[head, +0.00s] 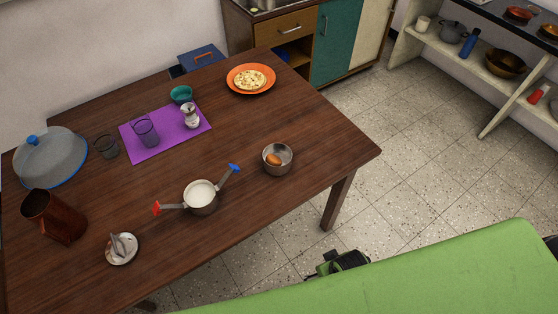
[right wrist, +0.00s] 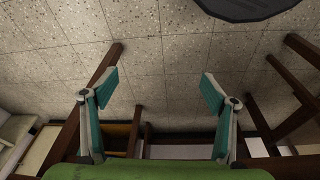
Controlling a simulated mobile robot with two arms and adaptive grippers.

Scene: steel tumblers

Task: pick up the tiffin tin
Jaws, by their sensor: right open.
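I cannot tell for certain which thing is the tiffin tin. A steel cup-like tin (head: 277,161) with an orange-brown item inside stands near the table's right edge in the head view. A blue box (head: 203,58) with an orange handle, partly hidden, is behind the table's far edge. My right gripper (right wrist: 158,92) is open and empty in the right wrist view, with floor tiles beyond its fingers and no tabletop thing between them. A dark part of mine shows low in the head view, beyond the table's near right side. My left gripper is not in view.
On the wooden table (head: 255,208) stand a white-filled pot (head: 201,198) with red and blue handle ends, a domed cover (head: 50,158), a brown jug (head: 54,217), a purple mat (head: 190,125) and an orange plate (head: 264,87). Shelves (head: 461,56) stand far right. Floor between is clear.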

